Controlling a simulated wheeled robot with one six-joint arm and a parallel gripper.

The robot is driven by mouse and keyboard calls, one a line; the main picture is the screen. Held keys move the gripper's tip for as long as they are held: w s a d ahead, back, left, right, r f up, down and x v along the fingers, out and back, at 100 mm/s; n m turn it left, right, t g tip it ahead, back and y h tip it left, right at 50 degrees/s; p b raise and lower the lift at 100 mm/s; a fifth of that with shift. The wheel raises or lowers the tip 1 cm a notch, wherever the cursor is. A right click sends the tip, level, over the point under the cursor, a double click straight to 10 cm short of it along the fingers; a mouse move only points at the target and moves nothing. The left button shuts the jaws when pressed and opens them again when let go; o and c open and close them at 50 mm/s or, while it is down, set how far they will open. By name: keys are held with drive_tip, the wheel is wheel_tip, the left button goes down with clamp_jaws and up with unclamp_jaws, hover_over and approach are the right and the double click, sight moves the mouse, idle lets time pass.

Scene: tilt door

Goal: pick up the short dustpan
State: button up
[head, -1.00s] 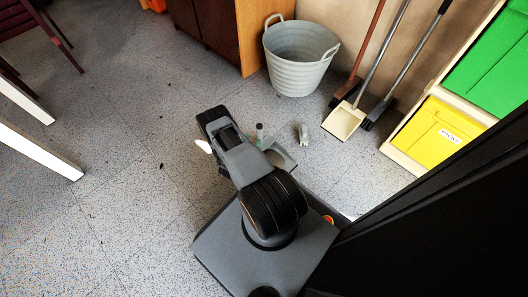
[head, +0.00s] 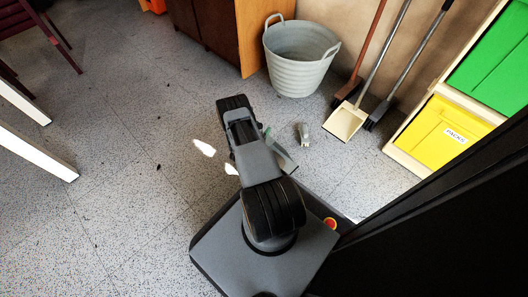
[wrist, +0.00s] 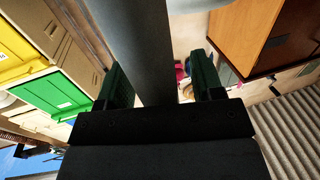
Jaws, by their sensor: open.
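A grey short dustpan (head: 284,160) lies on the floor just beyond my arm in the head view; my arm hides its left part. My gripper (wrist: 163,82) shows in the wrist view with its two dark green fingers apart. A thick grey bar (wrist: 145,45) runs down between the fingers, with a gap on the right side. I cannot tell whether this bar is the dustpan's handle.
A small grey object (head: 303,134) lies right of the dustpan. A grey bucket (head: 298,70), a long-handled cream dustpan (head: 345,121) and brooms stand along the wall. Yellow (head: 432,138) and green (head: 492,70) bins stand at right. The floor at left is mostly clear.

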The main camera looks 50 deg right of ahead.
drive_tip(key=shift+c, duration=0.4)
clamp_jaws()
